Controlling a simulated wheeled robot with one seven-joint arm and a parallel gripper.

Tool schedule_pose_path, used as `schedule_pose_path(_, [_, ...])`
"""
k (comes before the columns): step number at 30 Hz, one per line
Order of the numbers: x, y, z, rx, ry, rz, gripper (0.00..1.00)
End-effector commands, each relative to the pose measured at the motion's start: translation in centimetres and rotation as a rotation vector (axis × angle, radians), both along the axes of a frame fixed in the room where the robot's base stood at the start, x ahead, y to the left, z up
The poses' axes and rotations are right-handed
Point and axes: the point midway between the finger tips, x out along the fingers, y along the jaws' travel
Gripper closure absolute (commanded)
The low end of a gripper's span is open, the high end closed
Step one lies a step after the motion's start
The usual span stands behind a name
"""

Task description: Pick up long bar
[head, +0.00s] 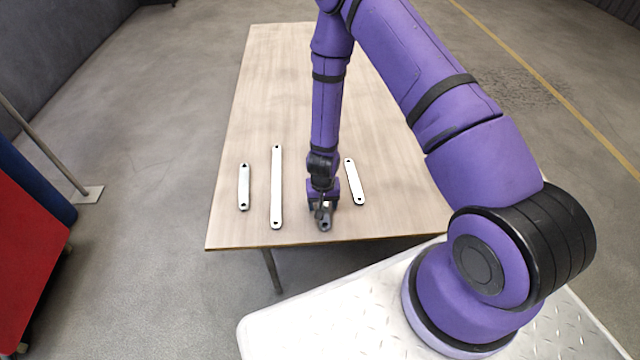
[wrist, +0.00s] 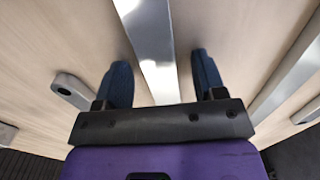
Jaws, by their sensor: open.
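My gripper (head: 322,208) is open and points down near the front edge of the table. In the wrist view its two dark blue fingers (wrist: 163,80) stand apart on either side of a silver bar (wrist: 148,40), with gaps on both sides. In the head view only the near end of this bar (head: 324,225) shows below my gripper; the arm hides the rest, so I cannot tell its length. The longest bar in full view is a pale metal bar (head: 276,190) lying to the left of my gripper, with a hole at each end.
A short bar (head: 243,187) lies at the far left and another short bar (head: 355,182) lies right of my gripper. The wooden table (head: 285,70) is clear toward the back. A red cabinet (head: 28,235) stands off the table at the left.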

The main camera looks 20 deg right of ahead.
Motion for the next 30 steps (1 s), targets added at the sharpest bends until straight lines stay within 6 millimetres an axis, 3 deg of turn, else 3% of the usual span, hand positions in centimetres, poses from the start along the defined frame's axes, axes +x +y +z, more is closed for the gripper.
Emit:
schedule_pose_path(2, [0.0, 0.0, 0.0, 0.000, 0.000, 0.000, 0.38])
schedule_pose_path(10, [0.0, 0.0, 0.0, 0.000, 0.000, 0.000, 1.00])
schedule_pose_path(20, [0.1, 0.0, 0.3, 0.000, -0.001, 0.000, 1.00])
schedule_pose_path(30, [0.1, 0.1, 3.2, 0.000, -0.003, 0.001, 1.00])
